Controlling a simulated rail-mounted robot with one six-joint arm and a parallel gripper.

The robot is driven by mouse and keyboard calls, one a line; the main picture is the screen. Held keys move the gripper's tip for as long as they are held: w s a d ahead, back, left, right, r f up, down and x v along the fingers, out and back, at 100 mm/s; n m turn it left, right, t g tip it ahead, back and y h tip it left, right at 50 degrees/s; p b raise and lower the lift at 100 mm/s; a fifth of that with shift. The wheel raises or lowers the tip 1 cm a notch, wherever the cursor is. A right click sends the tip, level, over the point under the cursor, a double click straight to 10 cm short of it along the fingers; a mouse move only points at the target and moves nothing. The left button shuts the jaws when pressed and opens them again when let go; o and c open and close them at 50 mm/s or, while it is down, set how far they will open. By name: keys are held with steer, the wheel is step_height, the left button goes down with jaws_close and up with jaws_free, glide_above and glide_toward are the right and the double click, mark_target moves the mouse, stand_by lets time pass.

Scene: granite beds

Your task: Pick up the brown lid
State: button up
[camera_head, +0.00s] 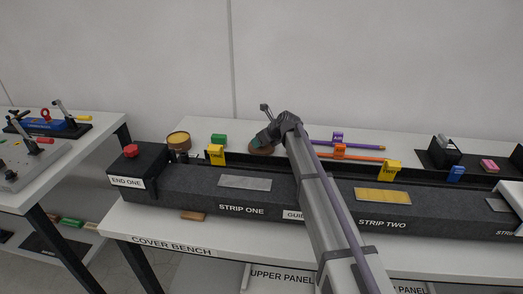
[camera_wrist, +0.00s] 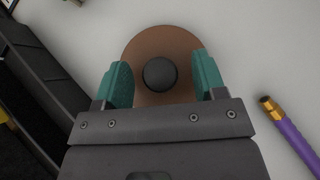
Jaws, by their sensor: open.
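The brown lid (camera_wrist: 152,37) is a round brown disc with a dark round knob (camera_wrist: 160,74) at its centre. It lies on the white bench top. In the wrist view the two green fingers of my gripper (camera_wrist: 162,78) are apart, one on each side of the knob and over the disc, with gaps between them and the knob. In the head view the lid (camera_head: 262,151) shows small behind the long granite bed, with my gripper (camera_head: 260,142) over it. My arm hides part of the bench there.
A purple rod (camera_wrist: 290,138) lies right of the lid. The dark granite bed (camera_head: 300,190) runs along the bench in front, with yellow blocks (camera_head: 216,153) on it. A green block (camera_head: 219,140) and a round yellow-topped tin (camera_head: 179,139) stand to the left.

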steer(key=shift+r, duration=0.1)
jaws_close()
step_height(320, 180, up, 10)
steer(key=p, duration=1)
steer(key=shift+r, duration=0.2)
